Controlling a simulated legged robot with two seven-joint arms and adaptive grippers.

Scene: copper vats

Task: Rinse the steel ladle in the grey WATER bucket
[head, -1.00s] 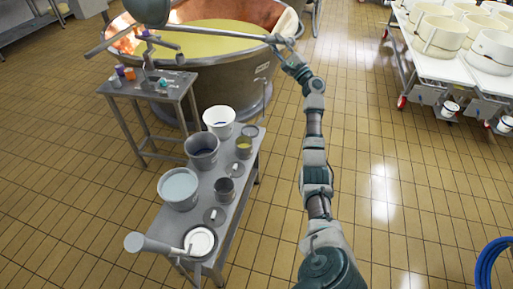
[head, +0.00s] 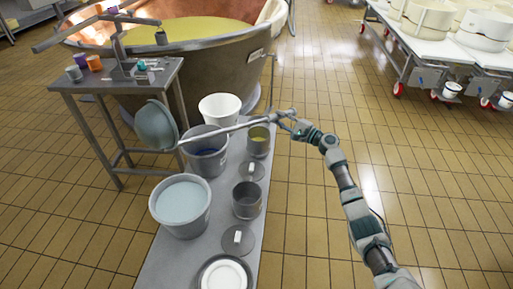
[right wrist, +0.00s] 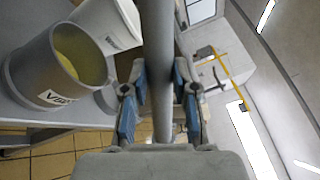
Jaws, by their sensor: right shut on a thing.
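The steel ladle's bowl (head: 157,125) hangs left of the bench, beside the small steel table's right edge. Its long handle slopes across above a grey bucket (head: 204,152) with dark blue inside. My right gripper (head: 289,121) is shut on the handle near its far end, above the bench's right side. In the right wrist view the handle (right wrist: 158,40) runs between the two blue-padded fingers (right wrist: 159,85). Another grey bucket (head: 181,207), nearer, holds pale bluish liquid. I cannot read a WATER label on either bucket. My left gripper is not in view.
The bench (head: 160,262) also carries a white bucket (head: 219,108), a can with yellow contents (head: 258,141), a grey can (head: 247,200) and lids. A copper vat (head: 215,70) stands behind. A side table (head: 120,78) is at left.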

